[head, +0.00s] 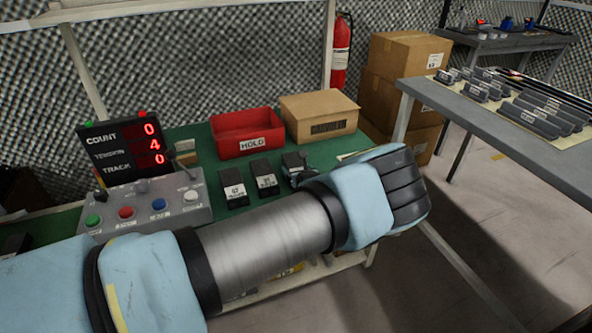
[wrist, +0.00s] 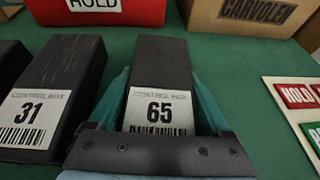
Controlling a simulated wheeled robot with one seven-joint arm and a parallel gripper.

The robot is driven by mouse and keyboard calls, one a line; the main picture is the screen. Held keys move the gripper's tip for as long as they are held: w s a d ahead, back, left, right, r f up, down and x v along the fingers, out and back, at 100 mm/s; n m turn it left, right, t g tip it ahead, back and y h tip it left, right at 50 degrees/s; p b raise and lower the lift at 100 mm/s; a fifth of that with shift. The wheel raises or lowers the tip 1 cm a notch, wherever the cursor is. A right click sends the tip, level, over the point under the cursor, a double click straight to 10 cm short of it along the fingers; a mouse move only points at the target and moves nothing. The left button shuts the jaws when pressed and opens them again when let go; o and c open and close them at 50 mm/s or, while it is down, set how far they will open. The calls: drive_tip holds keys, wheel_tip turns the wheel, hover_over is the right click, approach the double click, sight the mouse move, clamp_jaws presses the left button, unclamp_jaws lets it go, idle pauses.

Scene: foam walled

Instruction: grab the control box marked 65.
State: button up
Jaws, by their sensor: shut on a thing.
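The control box marked 65 (wrist: 160,65) is a black block with a white barcode label facing me, in the middle of the wrist view. My gripper (wrist: 160,88) has one teal finger along each side of it and is shut on it. The box appears to rest on the green table top. In the head view the box (head: 292,160) is the rightmost of three black boxes, and my arm hides part of it and most of the gripper.
A similar box marked 31 (wrist: 48,100) stands close on the left. Another black box (head: 233,188) is farther left. Behind are a red HOLD bin (head: 246,146) and a cardboard box (head: 320,118). A sign card (wrist: 297,105) lies to the right. A button panel (head: 150,205) stands at left.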

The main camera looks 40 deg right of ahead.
drive_tip(key=c, duration=0.9)
